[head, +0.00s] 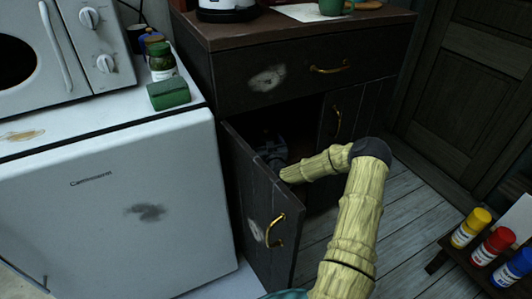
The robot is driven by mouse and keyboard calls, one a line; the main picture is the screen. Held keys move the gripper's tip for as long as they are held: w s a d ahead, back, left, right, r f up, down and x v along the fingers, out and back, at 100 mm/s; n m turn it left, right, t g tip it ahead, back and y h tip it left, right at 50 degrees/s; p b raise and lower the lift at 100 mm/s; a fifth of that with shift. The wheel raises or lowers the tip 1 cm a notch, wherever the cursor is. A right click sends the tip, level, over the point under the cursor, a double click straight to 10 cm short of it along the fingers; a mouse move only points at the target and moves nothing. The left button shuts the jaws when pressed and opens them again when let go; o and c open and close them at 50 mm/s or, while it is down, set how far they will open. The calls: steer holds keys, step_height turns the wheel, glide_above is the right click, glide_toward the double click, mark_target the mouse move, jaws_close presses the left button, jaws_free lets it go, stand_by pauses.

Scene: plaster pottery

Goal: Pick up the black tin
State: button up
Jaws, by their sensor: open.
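I cannot make out a black tin anywhere in the head view. My gripper (270,148), dark grey, is inside the shadowed left opening of the dark wooden cabinet (290,88), just behind its open left door (262,210). The gripper is open; its fingers are small and dim, and I see nothing held between them. My pale yellow arm reaches in from the lower right, over the door's edge. Most of the cabinet's inside is too dark to see.
A white fridge (110,215) stands left of the cabinet, with a microwave (60,55), a green block (168,93) and jars (162,62) on top. The open door hems in my arm's left. Paint bottles (470,228) stand at lower right. Floor (405,225) between is clear.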

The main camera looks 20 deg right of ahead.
stand_by(0.5)
steer(key=c, duration=1.4)
steer(key=shift+r, duration=0.1)
step_height(320, 180, up, 10)
steer(key=p, duration=0.4)
